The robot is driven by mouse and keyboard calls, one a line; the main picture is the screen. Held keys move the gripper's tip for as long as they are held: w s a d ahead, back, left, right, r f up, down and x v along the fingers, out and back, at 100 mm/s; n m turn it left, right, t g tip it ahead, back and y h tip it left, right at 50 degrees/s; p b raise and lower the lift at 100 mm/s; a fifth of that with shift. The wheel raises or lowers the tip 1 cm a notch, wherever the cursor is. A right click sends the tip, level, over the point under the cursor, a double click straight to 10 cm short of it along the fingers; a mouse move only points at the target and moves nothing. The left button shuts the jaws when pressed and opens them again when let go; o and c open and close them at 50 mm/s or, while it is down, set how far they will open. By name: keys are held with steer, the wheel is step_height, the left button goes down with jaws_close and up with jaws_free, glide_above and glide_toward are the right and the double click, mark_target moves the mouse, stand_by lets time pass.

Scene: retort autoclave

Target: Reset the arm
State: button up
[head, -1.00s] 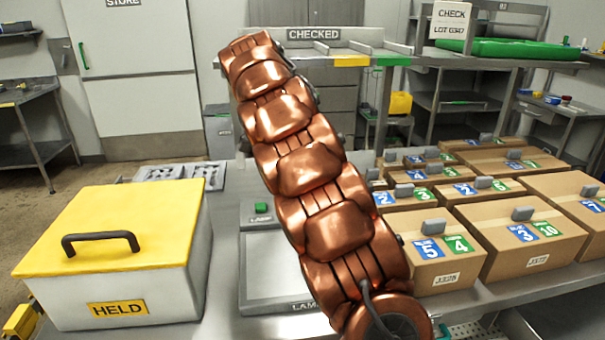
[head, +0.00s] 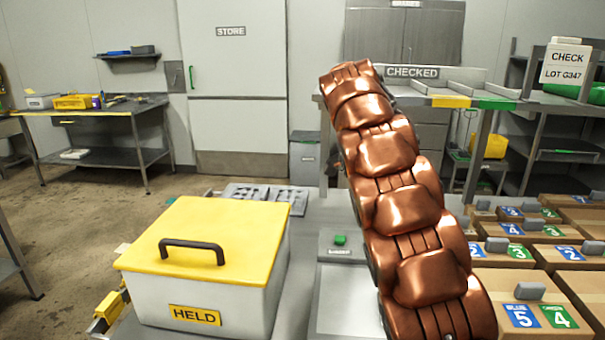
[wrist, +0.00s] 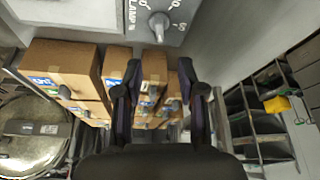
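My copper-coloured arm rises across the right half of the head view, in front of the bench and the CHECKED shelf; my gripper is not visible there. In the wrist view my gripper (wrist: 160,95) shows as two dark fingers standing well apart. The space between the fingers holds nothing; cardboard boxes (wrist: 62,65) lie beyond it. Above the fingertips is a grey panel with a dial (wrist: 158,24).
A white HELD box (head: 205,275) with a yellow lid stands on the bench, left of my arm. Cardboard boxes (head: 555,290) with blue and green labels fill the right. The CHECKED shelf (head: 430,88) is behind my arm. Floor at the left is clear.

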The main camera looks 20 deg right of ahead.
steer(key=shift+s, duration=0.1)
steer(key=s+a+r+n+y+p, duration=0.1)
steer(key=s+a+n+p, duration=0.25)
steer(key=s, duration=0.35)
steer(key=s+a+r+n+y+p, duration=0.1)
steer(key=s+a+n+p, duration=0.1)
steer(key=s+a+n, duration=0.45)
steer(key=s+a+f+n+y+p, duration=0.1)
steer(key=s+a+f+n, duration=0.3)
steer(key=s, duration=0.8)
steer(key=s+a+f+n+g+y+p, duration=0.1)
steer(key=s+a+f+n+p, duration=0.3)
steer(key=s, duration=0.9)
steer(key=shift+a+f+n+y, duration=0.3)
steer(key=shift+a+n, duration=0.2)
steer(key=shift+n, duration=0.4)
steer(key=shift+a, duration=0.1)
